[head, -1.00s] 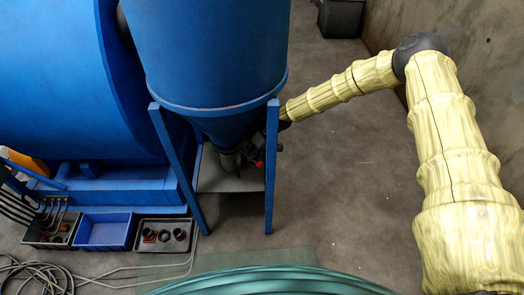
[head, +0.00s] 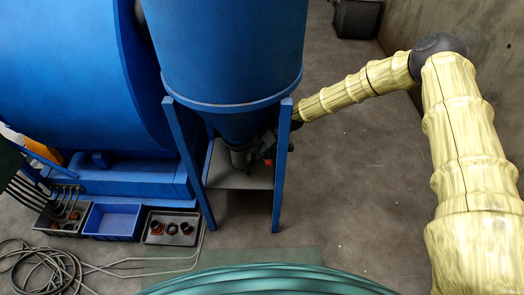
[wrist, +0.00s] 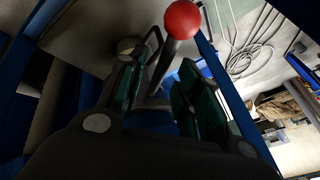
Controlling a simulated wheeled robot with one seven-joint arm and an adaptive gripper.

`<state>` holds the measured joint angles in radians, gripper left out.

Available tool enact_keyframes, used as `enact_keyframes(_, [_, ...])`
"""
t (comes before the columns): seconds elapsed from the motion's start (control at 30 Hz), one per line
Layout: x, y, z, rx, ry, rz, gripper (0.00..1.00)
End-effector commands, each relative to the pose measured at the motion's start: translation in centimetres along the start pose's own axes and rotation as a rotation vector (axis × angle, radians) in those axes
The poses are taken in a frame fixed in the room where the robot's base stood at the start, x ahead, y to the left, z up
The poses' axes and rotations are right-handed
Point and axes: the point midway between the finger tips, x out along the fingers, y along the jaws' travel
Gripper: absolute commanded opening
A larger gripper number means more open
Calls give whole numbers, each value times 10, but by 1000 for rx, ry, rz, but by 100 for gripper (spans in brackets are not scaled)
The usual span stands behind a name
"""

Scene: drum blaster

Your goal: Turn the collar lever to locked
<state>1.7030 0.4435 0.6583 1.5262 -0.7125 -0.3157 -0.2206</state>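The collar lever is a dark shaft with a red ball knob (wrist: 182,20) in the wrist view. In the head view the red knob (head: 267,161) is a small spot beside the grey outlet under the blue hopper cone (head: 235,124). My gripper (wrist: 162,70) has green-padded fingers standing apart on either side of the lever shaft. The knob sticks out beyond the fingertips. A gap shows between the pads, and I cannot tell whether either pad touches the shaft. In the head view my gripper is mostly hidden behind the hopper leg and too small to read.
Blue hopper legs (head: 279,180) stand close around the outlet, with a grey plate (head: 240,178) below. Blue (head: 113,222) and grey bins with parts, a coiled hose (head: 40,270) and a large blue drum (head: 60,80) are at left. The floor right of the hopper is clear.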

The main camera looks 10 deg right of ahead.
Motion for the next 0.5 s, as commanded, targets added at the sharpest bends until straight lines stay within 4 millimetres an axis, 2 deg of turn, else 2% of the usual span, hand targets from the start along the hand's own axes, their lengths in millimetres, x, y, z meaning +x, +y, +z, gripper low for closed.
enact_keyframes(0.17, [-16,1,-1,-1,1,1,34])
enact_keyframes(0.5, [-69,1,-1,-1,3,2,34])
